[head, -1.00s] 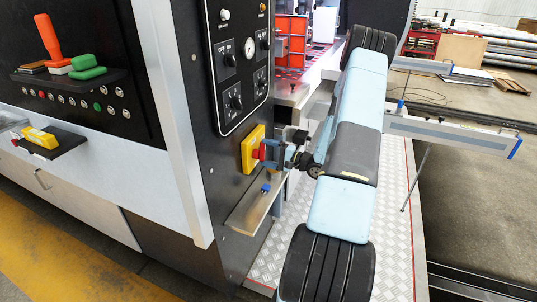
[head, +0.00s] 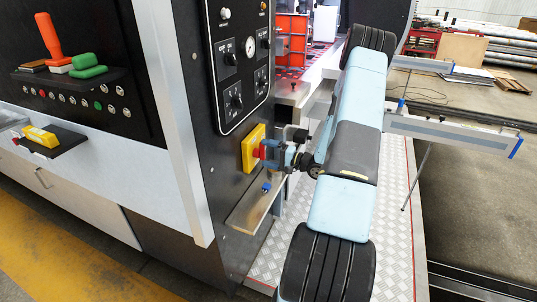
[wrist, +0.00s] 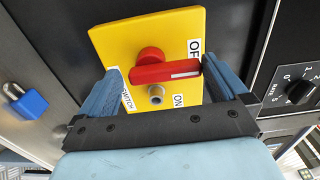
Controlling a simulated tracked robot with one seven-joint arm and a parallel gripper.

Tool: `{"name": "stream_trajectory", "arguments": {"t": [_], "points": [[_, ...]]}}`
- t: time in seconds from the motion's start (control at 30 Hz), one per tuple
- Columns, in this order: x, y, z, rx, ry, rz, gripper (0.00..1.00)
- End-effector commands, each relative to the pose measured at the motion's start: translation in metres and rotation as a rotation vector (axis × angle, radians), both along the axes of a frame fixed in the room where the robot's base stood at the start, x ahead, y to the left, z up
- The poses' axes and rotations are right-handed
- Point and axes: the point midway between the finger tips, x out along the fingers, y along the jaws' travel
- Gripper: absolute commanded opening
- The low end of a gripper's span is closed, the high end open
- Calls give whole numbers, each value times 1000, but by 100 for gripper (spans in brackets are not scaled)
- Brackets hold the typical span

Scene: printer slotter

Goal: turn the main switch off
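The main switch is a yellow plate (wrist: 118,40) with a red handle (wrist: 165,72) on a round red knob. In the wrist view, OFF is printed above the handle's right end and ON below it. A round metal keyhole part (wrist: 156,94) sits below the handle. My gripper (wrist: 160,68) is open, with one blue finger on each side of the handle; contact is not clear. In the head view, the yellow plate (head: 253,147) is on the dark cabinet's side and my gripper (head: 268,150) is right in front of it, hiding part of the red handle.
A black panel with dials and a gauge (head: 249,49) is above the switch. A chequered metal walkway (head: 393,215) runs under my arm.

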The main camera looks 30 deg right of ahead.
Motion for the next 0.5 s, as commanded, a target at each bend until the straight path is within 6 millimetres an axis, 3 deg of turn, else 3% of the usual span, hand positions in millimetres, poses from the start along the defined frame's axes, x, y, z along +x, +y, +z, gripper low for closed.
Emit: {"name": "stream_trajectory", "arguments": {"t": [0.27, 0.5], "points": [[-1, -1, 1, 1, -2, -1, 100], [-23, -20, 1, 2, -2, -3, 100]]}}
